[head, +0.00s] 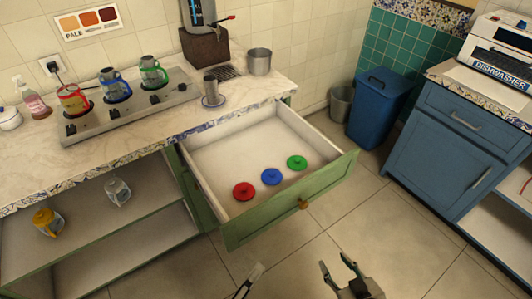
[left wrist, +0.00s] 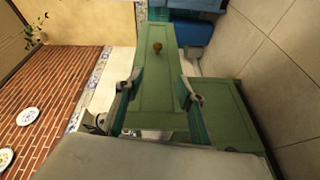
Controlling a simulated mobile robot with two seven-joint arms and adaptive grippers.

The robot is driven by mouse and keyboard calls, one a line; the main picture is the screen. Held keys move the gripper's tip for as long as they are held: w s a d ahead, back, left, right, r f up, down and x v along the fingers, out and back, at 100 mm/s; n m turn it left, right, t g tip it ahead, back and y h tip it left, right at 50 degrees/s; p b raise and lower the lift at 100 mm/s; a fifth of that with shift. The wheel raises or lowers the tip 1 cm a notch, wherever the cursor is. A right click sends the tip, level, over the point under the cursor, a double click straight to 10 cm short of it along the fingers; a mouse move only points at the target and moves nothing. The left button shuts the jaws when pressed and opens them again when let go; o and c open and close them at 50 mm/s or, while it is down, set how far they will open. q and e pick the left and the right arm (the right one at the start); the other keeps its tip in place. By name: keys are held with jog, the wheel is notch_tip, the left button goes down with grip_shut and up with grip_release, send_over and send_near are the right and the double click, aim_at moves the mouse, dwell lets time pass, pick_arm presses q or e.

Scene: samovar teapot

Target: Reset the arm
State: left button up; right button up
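My left gripper (head: 250,280) shows as a narrow shape at the bottom edge of the head view, partly cut off. In the left wrist view its two fingers (left wrist: 164,88) are spread with nothing between them, and the green drawer front (left wrist: 155,78) lies beyond. My right gripper (head: 335,262) is at the bottom of the head view, to the right of the left one, with its fingers apart and empty. Both grippers appear in front of the open drawer (head: 340,172), over the floor in the picture.
Red (head: 244,191), blue (head: 271,176) and green (head: 297,162) lids lie in the drawer. Red (head: 73,99), blue (head: 115,86) and green (head: 152,73) teapots stand on the stove (head: 180,98). A yellow teapot (head: 47,222) is on the shelf. A blue cabinet (head: 445,150) stands right.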

pick_arm(q)
jog(key=w+a+f+m+g+y, duration=0.1)
jog(key=w+a+m+g+y, duration=0.1)
jog(key=a+m, duration=0.5)
jog(key=w+a+f+m+g+y, duration=0.1)
jog(key=w+a+f+m+y, duration=0.1)
jog(key=a+m+y, duration=0.3)
jog(key=a+m, duration=0.2)
jog(key=a, duration=0.2)
jog(key=shift+w+a+g, duration=0.3)
jog(key=shift+w+g, duration=0.05)
jog(key=shift+g, duration=0.05)
